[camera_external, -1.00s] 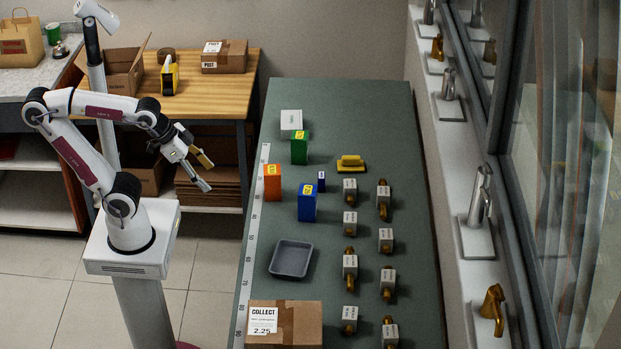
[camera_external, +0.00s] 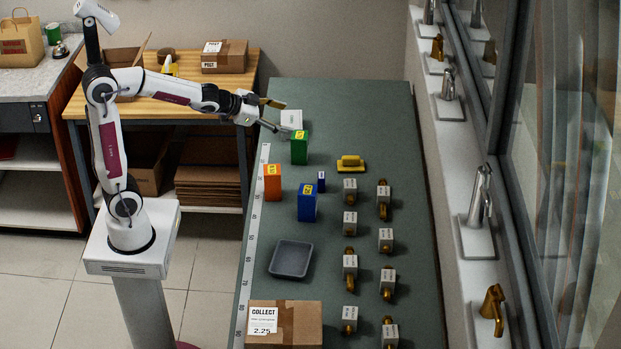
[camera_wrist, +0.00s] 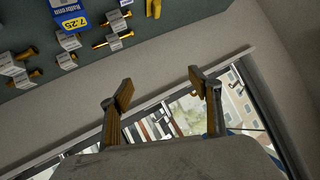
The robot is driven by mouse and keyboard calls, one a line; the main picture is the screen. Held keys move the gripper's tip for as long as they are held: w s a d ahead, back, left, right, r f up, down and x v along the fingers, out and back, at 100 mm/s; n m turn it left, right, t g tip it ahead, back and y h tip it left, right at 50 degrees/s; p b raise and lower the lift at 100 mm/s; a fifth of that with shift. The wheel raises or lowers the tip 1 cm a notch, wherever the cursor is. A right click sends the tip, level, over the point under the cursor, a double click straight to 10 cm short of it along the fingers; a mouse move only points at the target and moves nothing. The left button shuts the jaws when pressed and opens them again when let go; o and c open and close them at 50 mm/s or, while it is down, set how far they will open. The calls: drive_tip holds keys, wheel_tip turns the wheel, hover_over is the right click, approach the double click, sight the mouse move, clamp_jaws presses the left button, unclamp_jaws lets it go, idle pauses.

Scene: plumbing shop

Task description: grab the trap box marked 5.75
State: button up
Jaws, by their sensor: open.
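Three upright boxes with yellow labels stand on the left of the green bench: a green box (camera_external: 299,149), an orange box (camera_external: 272,185) and a blue box (camera_external: 307,205). Their numbers are too small to read in the external view. No 5.75 is readable. My gripper (camera_external: 276,117) is open and empty, above the bench's far-left edge, near the green box and apart from it. Both fingers show spread in the wrist view (camera_wrist: 160,86).
A white box (camera_external: 291,119) lies near my gripper. A small blue box (camera_external: 321,181), grey tray (camera_external: 291,258), yellow object (camera_external: 350,163) and carton (camera_external: 285,325) share the bench (camera_external: 400,150). Tagged brass fittings (camera_external: 350,266) stand in rows at right. Taps line the window ledge.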

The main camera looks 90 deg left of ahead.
drive_tip(key=w+a+f+m+t, duration=0.1)
drive_tip(key=w+a, duration=0.2)
drive_tip(key=a, duration=0.2)
drive_tip(key=w+a+f+t, duration=0.1)
drive_tip(key=w+a+f, duration=0.15)
drive_tip(key=a, duration=0.25)
drive_tip(key=m+t+h, duration=0.2)
drive_tip(key=t+h, duration=0.1)
drive_tip(key=h, duration=0.1)
hover_over(296, 135)
wheel_tip(296, 135, down, 11)
drive_tip(key=shift+f, duration=0.2)
drive_tip(key=s+a+f+t+h, duration=0.1)
drive_tip(key=s+f+t+h, duration=0.1)
drive_tip(key=s+f, duration=0.5)
drive_tip(key=shift+s+a+f+n+h, duration=0.2)
drive_tip(key=shift+s+n+h, duration=0.1)
drive_tip(key=shift+s+h, duration=0.25)
drive_tip(key=shift+w+d, duration=0.1)
drive_tip(key=shift+w, duration=1.2)
